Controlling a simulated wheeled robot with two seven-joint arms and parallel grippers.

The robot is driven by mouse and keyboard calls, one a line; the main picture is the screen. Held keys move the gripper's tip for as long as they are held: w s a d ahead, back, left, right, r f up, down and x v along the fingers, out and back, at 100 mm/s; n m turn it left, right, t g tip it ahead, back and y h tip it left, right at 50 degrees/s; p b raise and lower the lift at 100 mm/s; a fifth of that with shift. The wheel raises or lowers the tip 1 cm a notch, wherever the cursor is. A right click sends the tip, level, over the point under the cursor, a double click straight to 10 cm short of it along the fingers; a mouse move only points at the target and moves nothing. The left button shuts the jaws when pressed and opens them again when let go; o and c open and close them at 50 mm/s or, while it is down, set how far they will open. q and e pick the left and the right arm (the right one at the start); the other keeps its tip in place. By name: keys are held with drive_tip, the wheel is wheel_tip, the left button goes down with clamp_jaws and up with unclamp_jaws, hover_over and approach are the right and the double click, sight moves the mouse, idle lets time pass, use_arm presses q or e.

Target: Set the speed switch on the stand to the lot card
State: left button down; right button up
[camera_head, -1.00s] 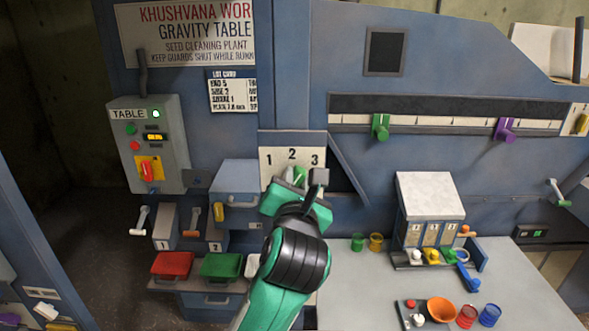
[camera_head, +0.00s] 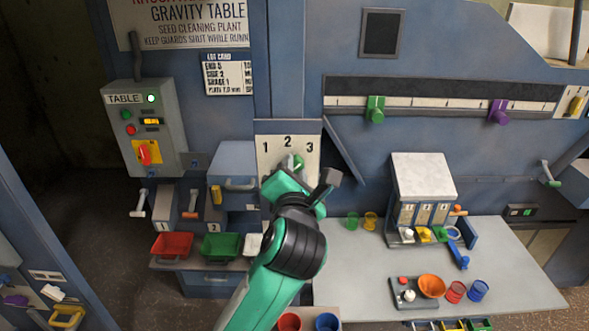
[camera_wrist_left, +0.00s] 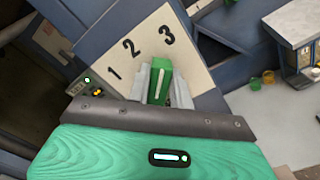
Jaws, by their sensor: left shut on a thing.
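The speed switch is a white plate (camera_head: 267,138) marked 1, 2 and 3, with a green knob (camera_head: 298,161) below the numbers. My left gripper (camera_wrist_left: 160,84) is shut on the green knob, one finger on each side. In the left wrist view the knob's (camera_wrist_left: 161,88) white line points roughly toward the 3 on the plate (camera_wrist_left: 137,58). In the head view my gripper hides most of the knob. The lot card (camera_head: 228,75) hangs above and left of the switch. Its small print seems to read "SHAKE 1" in the third line. My right gripper is not in view.
A grey control box (camera_head: 145,128) marked TABLE is at the left. Red (camera_head: 172,246) and green (camera_head: 221,246) trays sit below it. A pale table (camera_head: 370,262) at the right holds a small dispenser, cups and an orange bowl (camera_head: 431,286).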

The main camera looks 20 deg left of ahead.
use_arm(q)
drive_tip(key=c, duration=1.2)
unclamp_jaws()
drive_tip(key=shift+w+f, duration=0.1)
drive_tip(key=shift+c, duration=0.2)
drive_tip(key=p+v, duration=0.2)
drive_tip(key=v, duration=1.1)
drive_tip(key=shift+s+p, duration=0.35)
drive_tip(key=shift+s, duration=0.05)
